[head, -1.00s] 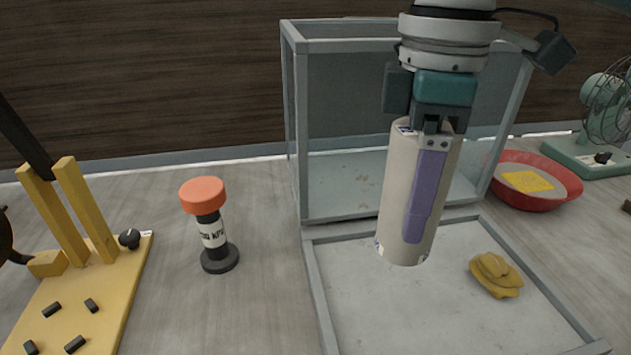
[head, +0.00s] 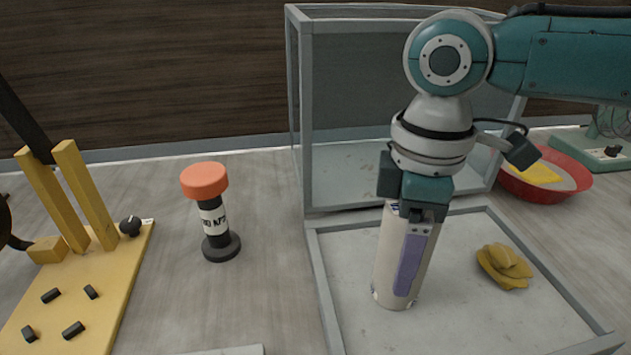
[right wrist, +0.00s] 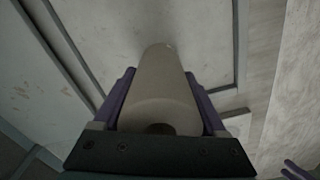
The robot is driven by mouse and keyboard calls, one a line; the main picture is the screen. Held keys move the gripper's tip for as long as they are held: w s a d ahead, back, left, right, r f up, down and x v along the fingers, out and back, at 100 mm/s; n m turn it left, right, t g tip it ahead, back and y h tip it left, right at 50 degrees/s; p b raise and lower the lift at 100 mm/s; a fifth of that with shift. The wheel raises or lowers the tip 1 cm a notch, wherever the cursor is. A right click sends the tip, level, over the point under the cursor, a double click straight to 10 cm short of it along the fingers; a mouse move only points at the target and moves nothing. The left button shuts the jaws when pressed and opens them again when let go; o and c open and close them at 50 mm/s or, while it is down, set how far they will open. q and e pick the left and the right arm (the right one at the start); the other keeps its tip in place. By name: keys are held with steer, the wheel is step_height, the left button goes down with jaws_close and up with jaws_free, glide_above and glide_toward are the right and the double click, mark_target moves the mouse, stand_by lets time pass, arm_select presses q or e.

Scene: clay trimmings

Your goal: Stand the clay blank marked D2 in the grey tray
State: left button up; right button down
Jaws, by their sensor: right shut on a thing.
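The clay blank (head: 388,268) is a pale beige cylinder, nearly upright with a slight lean in the head view. My right gripper (head: 412,262) points down and is shut on it, a purple finger along its side. A mark near its top is mostly covered and cannot be read. Its lower end is over the grey tray (head: 323,290); I cannot tell if it touches the floor. In the right wrist view the blank (right wrist: 160,95) sits between both purple fingers. Purple tips at that view's lower right corner may be my left gripper (right wrist: 296,171).
A yellow crumpled lump (head: 503,267) lies in the tray, right of the blank. A glass-sided case (head: 300,110) stands behind. A red bowl (head: 545,188) is at the right. An orange-topped black post (head: 205,181) and a yellow board (head: 75,300) are at the left.

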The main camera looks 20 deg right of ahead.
steer(key=shift+f, duration=0.1)
jaws_free()
step_height(320, 180, up, 12)
steer(key=shift+r+p, duration=0.2)
steer(key=shift+p, duration=0.65)
